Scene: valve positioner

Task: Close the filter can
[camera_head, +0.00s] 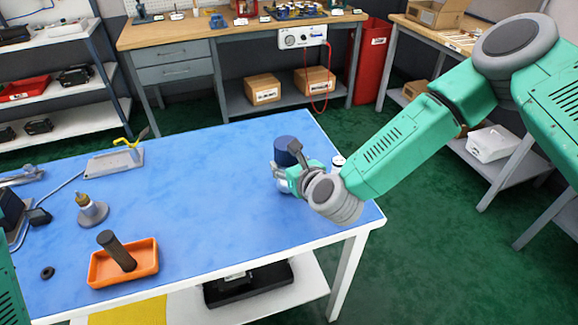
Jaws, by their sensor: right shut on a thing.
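The filter can (286,148) shows as a dark blue cylinder near the right end of the blue-topped table. My right gripper (288,172) is at it, with fingers shut around its middle, and partly hides it. A paler part shows below the fingers. I cannot tell whether the blue upper part is fully seated on the lower part. A dark cylinder (117,250) leans in an orange tray (148,265) at the front left. A small black ring (47,273) lies left of the tray. Only a piece of my left arm shows at the lower left edge; its gripper is out of view.
The blue tabletop (215,200) is clear in the middle. A small bottle (91,209) on a grey base and a yellow-handled fixture (118,157) stand at the left. A small white round item (338,160) sits just right of the can. A workbench (190,35) stands behind.

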